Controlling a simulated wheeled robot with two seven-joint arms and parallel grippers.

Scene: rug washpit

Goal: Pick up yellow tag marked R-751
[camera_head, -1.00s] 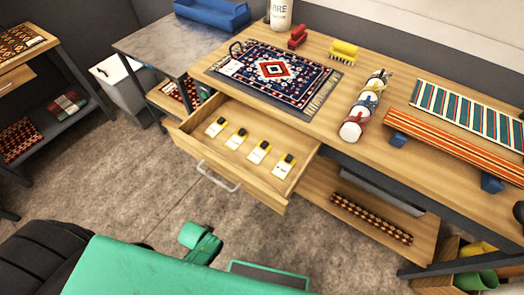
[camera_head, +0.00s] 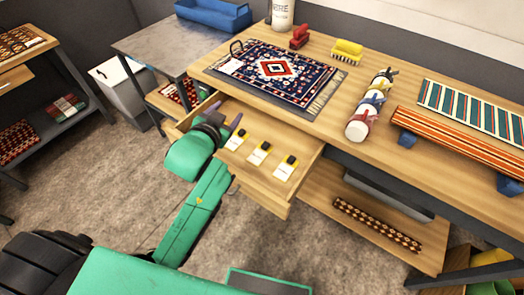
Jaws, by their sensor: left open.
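Three tags, each yellow and white with a black top, show in a row in the open wooden drawer (camera_head: 262,190): one on the left (camera_head: 236,140), one in the middle (camera_head: 259,153) and one on the right (camera_head: 285,168). Their markings are too small to read, so I cannot tell which is R-751. My left gripper (camera_head: 224,115) is open over the left end of the drawer, just left of the leftmost visible tag. It covers the spot of a fourth tag. Whether it touches that tag is hidden. My right gripper is out of view.
A lower shelf (camera_head: 350,205) sits right of the drawer. The floor in front is clear.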

